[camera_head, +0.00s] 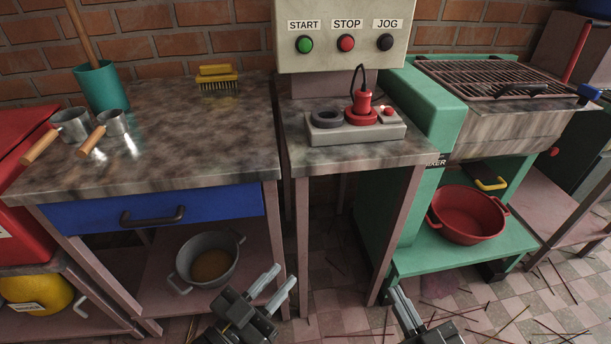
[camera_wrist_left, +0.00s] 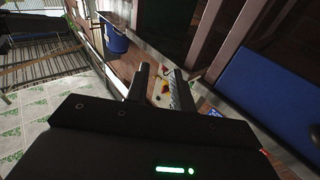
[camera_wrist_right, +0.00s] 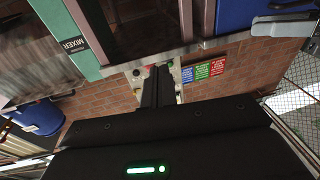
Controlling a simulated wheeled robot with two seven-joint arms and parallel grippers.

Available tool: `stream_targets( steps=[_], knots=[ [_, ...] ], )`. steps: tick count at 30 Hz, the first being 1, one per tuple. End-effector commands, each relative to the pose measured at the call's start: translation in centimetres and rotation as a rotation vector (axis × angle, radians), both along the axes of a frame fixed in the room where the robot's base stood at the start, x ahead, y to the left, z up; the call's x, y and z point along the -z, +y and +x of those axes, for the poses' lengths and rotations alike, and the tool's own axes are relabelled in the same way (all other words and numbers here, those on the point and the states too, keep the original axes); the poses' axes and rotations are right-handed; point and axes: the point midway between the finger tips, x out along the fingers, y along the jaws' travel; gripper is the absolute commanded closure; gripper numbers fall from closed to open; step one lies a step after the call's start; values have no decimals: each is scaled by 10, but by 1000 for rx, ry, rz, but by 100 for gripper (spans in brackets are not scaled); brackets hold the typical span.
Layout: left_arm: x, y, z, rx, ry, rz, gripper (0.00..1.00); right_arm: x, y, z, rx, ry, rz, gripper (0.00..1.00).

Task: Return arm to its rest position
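My left gripper (camera_head: 279,280) is low in the head view, in front of the left table's lower shelf. Its two fingers stand apart with nothing between them, as the left wrist view (camera_wrist_left: 161,75) also shows.
A stone-topped table (camera_head: 190,150) with a blue drawer (camera_head: 230,203) stands at left, a grey pot (camera_head: 206,259) on its shelf. A narrow table (camera_head: 370,155) carries a red plug on a power strip (camera_head: 340,133). A red basin (camera_head: 468,214) sits on the green stand (camera_head: 460,255). Sticks litter the floor.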

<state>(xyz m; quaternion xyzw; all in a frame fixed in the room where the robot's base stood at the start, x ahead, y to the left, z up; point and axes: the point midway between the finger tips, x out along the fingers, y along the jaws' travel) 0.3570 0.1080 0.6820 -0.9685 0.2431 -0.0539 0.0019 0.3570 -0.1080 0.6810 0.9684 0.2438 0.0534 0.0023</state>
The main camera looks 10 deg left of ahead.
Motion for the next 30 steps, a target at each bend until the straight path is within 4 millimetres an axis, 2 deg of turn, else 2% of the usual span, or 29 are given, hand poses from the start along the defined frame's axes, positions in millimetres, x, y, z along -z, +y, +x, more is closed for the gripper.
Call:
stream_targets(
  steps=[2, 5, 8, 11, 12, 14, 16, 18, 20, 21, 23, 24, 27, 30],
  knots=[
    [1, 0, 1, 1, 3, 2, 76, 0, 0, 0, 0, 2, -1, 100],
    [11, 0, 7, -5, 39, 14, 76, 11, 0, 7, 5, 39, -15, 100],
    [43, 1, 20, -20, 138, 49, 76, 43, -1, 20, 20, 138, -49, 100],
    [99, 7, 31, -45, 297, 105, 76, 99, -8, 31, 46, 296, -104, 100],
    [126, 13, 32, -59, 370, 130, 76, 125, -13, 31, 59, 369, -130, 100],
    [167, 23, 26, -79, 483, 170, 76, 167, -23, 26, 80, 481, -170, 100],
    [213, 38, 12, -105, 611, 217, 76, 213, -38, 12, 106, 611, -218, 100],
    [255, 55, -11, -129, 741, 265, 76, 255, -55, -11, 130, 740, -265, 100],
    [287, 72, -38, -151, 852, 307, 76, 287, -72, -38, 153, 851, -307, 100],
    [306, 83, -59, -165, 926, 335, 76, 305, -84, -59, 167, 925, -334, 100],
    [329, 102, -93, -185, 1034, 375, 76, 329, -102, -93, 188, 1033, -375, 100],
    [341, 114, -118, -200, 1102, 402, 76, 341, -114, -118, 201, 1101, -402, 100],
    [361, 140, -177, -227, 1253, 461, 76, 361, -140, -177, 227, 1252, -460, 100],
    [370, 160, -226, -246, 1366, 507, 76, 369, -160, -226, 248, 1365, -506, 100]
  ],
)
